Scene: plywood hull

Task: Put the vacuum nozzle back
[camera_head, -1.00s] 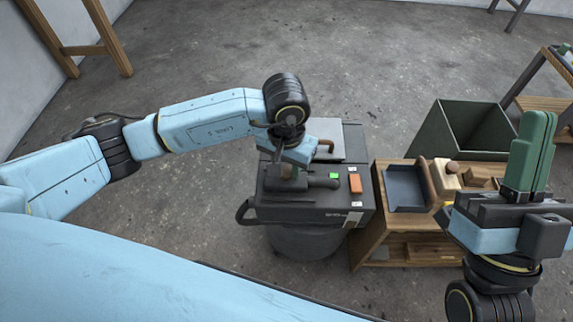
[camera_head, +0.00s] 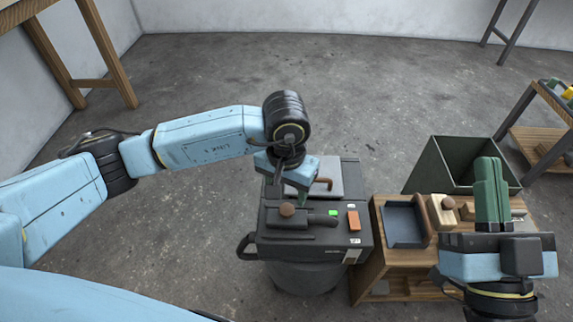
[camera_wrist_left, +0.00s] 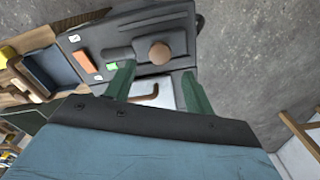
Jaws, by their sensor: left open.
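The dark vacuum unit (camera_head: 270,243) stands in the middle of the head view. On its top lies a black nozzle-like part (camera_head: 318,219) with a round brown knob (camera_head: 287,209). The part (camera_wrist_left: 118,54) and knob (camera_wrist_left: 160,53) also show in the left wrist view. My left gripper (camera_head: 302,196) is over the unit's top, just behind the knob.
The unit top has a green button (camera_head: 332,212), an orange switch (camera_head: 353,220) and a grey plate with a brown handle (camera_head: 324,184). A wooden bench (camera_head: 365,285) with a dark tray (camera_head: 402,224) stands right. Behind is a dark green bin (camera_head: 435,165).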

